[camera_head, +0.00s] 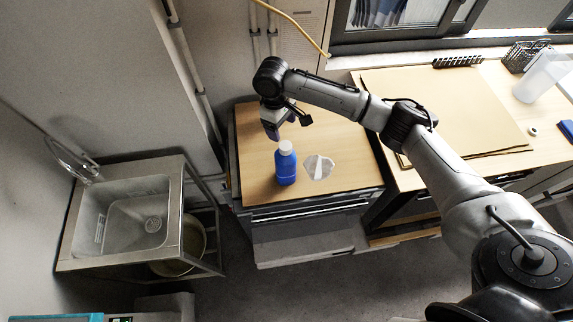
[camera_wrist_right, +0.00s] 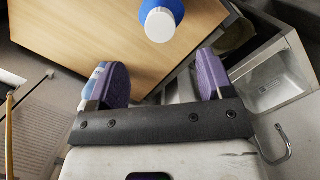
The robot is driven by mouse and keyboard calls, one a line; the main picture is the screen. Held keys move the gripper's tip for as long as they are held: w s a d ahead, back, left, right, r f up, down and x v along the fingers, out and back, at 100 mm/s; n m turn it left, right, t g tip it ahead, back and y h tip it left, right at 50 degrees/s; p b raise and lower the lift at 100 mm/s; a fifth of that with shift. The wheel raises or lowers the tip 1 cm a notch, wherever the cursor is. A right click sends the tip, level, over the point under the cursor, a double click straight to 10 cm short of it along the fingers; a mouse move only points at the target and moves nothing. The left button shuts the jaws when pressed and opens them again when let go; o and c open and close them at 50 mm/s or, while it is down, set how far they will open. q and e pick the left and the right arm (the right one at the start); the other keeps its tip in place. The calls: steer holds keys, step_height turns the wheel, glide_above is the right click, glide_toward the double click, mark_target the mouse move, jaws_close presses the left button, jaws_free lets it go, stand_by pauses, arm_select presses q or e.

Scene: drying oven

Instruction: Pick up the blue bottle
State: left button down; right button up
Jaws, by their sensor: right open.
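The blue bottle (camera_head: 286,166) with a white cap stands upright on the wooden top of a small cabinet in the head view. My right gripper (camera_head: 272,130) is above and behind it, with its purple fingers pointing down. In the right wrist view the bottle (camera_wrist_right: 161,18) shows at the top edge, its white cap towards the camera, partly cut off. My right gripper (camera_wrist_right: 156,82) is open and empty there, with its fingers apart. The bottle lies ahead of the fingertips, not between them. My left gripper is not in view.
A metal sink (camera_head: 125,215) stands to the left. A desk with a brown board (camera_head: 440,105) is to the right. A yellow cable (camera_head: 300,27) hangs behind.

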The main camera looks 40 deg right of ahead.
mark_target(285, 145)
steer(key=shift+s+d+f+p, duration=0.1)
steer(key=shift+s+f+p, duration=0.1)
steer(key=shift+f, duration=1.5)
steer(key=shift+s+d+f+p, duration=0.15)
steer(key=shift+s+f, duration=0.1)
steer(key=shift+f, duration=1.5)
steer(key=shift+s+a+f+p, duration=0.1)
steer(key=shift+s+f+p, duration=0.1)
steer(key=shift+f, duration=1.5)
jaws_close()
steer(key=shift+r, duration=0.1)
